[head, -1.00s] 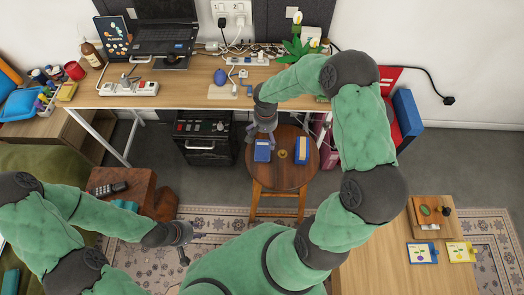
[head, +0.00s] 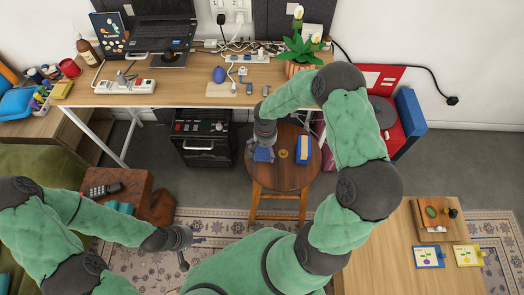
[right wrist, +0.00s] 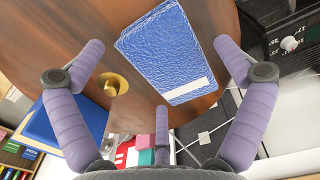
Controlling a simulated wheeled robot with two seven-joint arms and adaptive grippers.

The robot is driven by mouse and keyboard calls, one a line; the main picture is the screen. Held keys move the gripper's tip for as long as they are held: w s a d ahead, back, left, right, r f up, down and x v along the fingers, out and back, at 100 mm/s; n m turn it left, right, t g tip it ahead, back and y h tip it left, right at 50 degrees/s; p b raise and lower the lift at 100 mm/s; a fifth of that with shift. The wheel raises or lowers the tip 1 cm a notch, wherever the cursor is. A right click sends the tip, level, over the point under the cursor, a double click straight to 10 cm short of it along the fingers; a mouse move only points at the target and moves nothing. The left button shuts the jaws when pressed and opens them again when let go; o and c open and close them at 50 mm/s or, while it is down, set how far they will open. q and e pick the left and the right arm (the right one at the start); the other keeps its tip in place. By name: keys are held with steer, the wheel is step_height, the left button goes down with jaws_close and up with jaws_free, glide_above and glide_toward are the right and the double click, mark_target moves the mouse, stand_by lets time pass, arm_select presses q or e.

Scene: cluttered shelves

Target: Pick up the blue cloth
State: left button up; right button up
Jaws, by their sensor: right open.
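The blue cloth (right wrist: 168,50) is a folded, textured rectangle with a white label, lying flat on the round wooden stool (head: 285,177). In the head view the blue cloth (head: 264,156) is partly covered by my right gripper (head: 264,146). My right gripper (right wrist: 160,58) is open and empty, its purple fingers spread on both sides of the cloth in the right wrist view; contact with it cannot be told. My left gripper (head: 184,252) is low over the patterned rug, far from the stool; its finger opening is unclear.
The cluttered desk (head: 180,95) stands behind the stool. A black cabinet (head: 204,139) is left of the stool.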

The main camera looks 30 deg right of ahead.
steer(key=c, duration=0.9)
steer(key=shift+r, duration=0.15)
